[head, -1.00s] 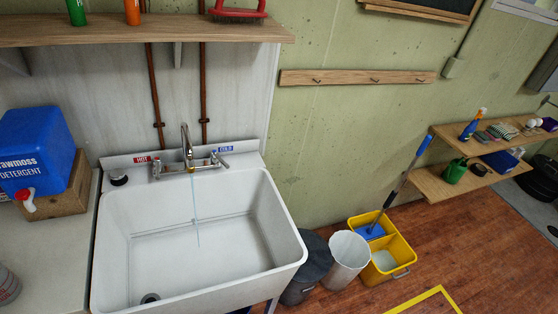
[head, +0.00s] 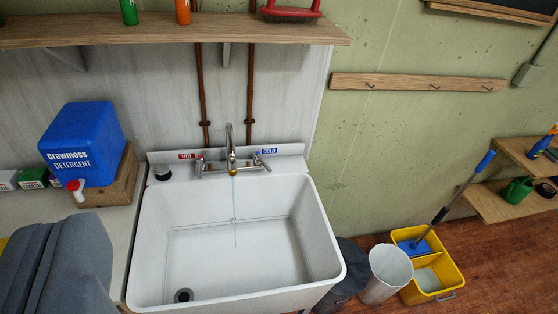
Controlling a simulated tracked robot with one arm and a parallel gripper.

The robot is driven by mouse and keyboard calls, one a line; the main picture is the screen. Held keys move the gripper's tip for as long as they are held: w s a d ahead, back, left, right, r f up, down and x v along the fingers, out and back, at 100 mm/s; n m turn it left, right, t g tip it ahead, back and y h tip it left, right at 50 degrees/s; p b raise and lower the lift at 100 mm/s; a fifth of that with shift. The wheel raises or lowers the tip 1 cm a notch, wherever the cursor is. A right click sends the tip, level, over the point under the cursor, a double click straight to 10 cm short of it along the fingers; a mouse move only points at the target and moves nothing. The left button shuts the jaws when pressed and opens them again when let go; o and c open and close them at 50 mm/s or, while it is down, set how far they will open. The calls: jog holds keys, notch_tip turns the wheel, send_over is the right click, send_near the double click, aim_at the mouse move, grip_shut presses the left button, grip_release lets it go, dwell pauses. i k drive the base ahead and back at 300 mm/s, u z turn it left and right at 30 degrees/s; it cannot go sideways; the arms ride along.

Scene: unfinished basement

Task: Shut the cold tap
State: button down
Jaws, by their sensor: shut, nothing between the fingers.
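The chrome faucet (head: 231,150) stands at the back of the white utility sink (head: 330,282). Its cold tap handle (head: 263,162) is on the right, below the blue COLD label (head: 269,151). The hot tap handle (head: 200,163) is on the left, by the red HOT label. A thin water stream (head: 234,200) runs from the spout into the basin. My gripper (head: 78,225), grey, shows at the lower left with its fingers together. It is over the counter, left of the sink, and well apart from the cold tap.
A blue detergent jug (head: 80,140) with a red-and-white spigot rests on a wooden block on the counter. A wooden shelf (head: 170,32) runs above the sink. A grey bin, a white bin (head: 387,275) and a yellow mop bucket (head: 445,275) stand right of the sink.

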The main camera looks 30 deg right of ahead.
aim_at(257, 155)
jog(key=i, duration=0.9)
jog(key=u, duration=0.05)
